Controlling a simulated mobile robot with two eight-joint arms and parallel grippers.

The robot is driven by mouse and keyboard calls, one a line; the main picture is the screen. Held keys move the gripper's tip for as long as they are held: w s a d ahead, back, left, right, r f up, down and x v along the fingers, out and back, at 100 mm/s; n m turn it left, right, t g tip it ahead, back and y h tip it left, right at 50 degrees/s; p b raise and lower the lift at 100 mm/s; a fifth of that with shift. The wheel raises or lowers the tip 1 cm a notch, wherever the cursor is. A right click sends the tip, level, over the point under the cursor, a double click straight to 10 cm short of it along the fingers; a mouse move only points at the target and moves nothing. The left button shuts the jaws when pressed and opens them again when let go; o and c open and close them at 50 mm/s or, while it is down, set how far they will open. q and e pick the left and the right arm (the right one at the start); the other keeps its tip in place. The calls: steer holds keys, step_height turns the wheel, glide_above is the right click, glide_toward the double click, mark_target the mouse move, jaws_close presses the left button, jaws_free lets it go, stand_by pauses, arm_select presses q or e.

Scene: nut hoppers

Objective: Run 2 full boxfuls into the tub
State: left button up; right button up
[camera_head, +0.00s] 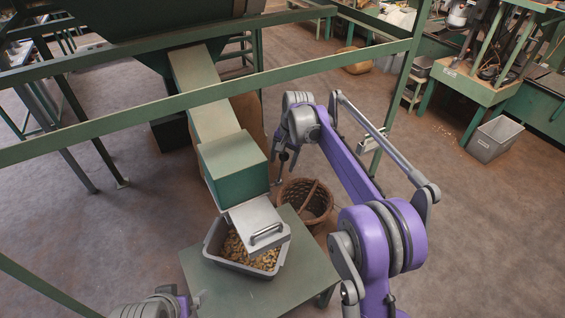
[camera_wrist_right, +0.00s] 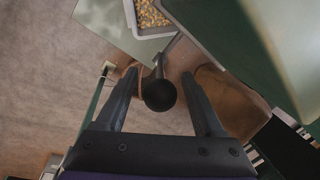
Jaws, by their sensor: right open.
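A green hopper (camera_head: 150,18) feeds a sloping chute (camera_head: 205,90) that ends in a green box (camera_head: 236,165). A grey metal flap with a bar handle (camera_head: 262,222) sits below the box's front. Under it a grey tub (camera_head: 222,258) holds brown nuts (camera_head: 262,262) on a green table (camera_head: 300,275); the tub also shows in the right wrist view (camera_wrist_right: 152,32). My right gripper (camera_head: 283,182) points down beside the chute box. In the right wrist view its fingers are apart, with a dark round knob (camera_wrist_right: 159,95) between them. Only part of my left arm shows at the bottom edge.
A wicker basket (camera_head: 307,200) stands behind the table on the floor. Green frame bars (camera_head: 300,83) cross in front of the hopper. A grey bin (camera_head: 494,140) stands by a green bench (camera_head: 470,80) at right. Open floor lies at right.

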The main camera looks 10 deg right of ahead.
steer(key=shift+a+f, duration=0.1)
steer(key=shift+f, duration=0.25)
jaws_close()
stand_by(1.2)
